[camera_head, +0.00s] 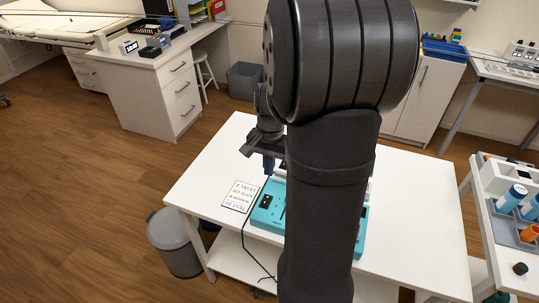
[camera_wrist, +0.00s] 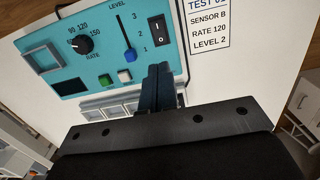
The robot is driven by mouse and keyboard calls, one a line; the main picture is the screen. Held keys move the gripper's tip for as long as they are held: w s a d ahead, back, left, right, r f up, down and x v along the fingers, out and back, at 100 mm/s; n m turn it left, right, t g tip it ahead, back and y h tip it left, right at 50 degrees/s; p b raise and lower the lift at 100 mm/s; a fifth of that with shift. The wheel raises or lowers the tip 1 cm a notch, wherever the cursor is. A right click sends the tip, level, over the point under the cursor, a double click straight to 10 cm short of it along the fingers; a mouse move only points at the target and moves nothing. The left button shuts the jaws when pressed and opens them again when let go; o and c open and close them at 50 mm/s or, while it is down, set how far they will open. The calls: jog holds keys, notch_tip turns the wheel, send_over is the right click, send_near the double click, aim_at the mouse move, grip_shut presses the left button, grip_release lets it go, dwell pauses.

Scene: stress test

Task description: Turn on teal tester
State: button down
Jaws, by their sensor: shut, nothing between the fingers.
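The teal tester (camera_head: 262,218) stands on the white table, partly hidden by my arm. In the wrist view its teal panel (camera_wrist: 60,27) shows a black rocker switch (camera_wrist: 158,29), a black RATE knob (camera_wrist: 83,44), a LEVEL slider (camera_wrist: 129,54) with its blue handle near 1, a green button (camera_wrist: 105,80) and a white button (camera_wrist: 124,75). Its small display (camera_wrist: 68,88) is dark. My gripper (camera_wrist: 159,68) is shut and empty, its dark blue fingertips close to the panel just below the rocker switch. Contact cannot be told. The gripper also shows in the head view (camera_head: 268,172).
A printed card (camera_wrist: 208,22) reading sensor B, rate 120, level 2 lies beside the tester; it also shows in the head view (camera_head: 242,195). A black cable (camera_head: 246,245) hangs over the table's front edge. Table space left of the card is clear.

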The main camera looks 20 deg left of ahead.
aim_at(265, 203)
jog(key=r, duration=0.4)
jog(key=shift+w+r, duration=0.15)
jog(key=shift+w, duration=0.1)
jog(key=shift+s+r+g, duration=0.15)
jog(key=shift+s+g, duration=0.25)
jog(key=shift+s, duration=0.35)
jog(key=f, duration=0.4)
jog(key=s+f, duration=0.1)
jog(key=f, duration=0.4)
jog(key=s+f, duration=0.1)
jog(key=f, duration=0.4)
